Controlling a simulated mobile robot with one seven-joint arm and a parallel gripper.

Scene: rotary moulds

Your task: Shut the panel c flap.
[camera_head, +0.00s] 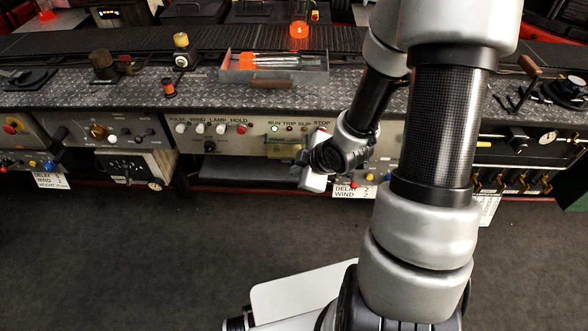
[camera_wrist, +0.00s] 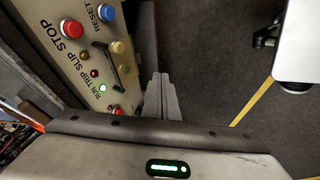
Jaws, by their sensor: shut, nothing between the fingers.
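A grey control panel (camera_head: 245,136) with knobs, lamps and the words RUN, TRIP, SLIP and STOP stands below the bench top. Its lamp and button end (camera_wrist: 92,50) also shows in the wrist view. No label reading panel c is legible, and I cannot tell which part is its flap.
Another panel (camera_head: 110,133) with a dark unit (camera_head: 135,166) stands at left. Gauges and a valve (camera_head: 518,137) are at right. The dark floor (camera_head: 150,250) in front is clear.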

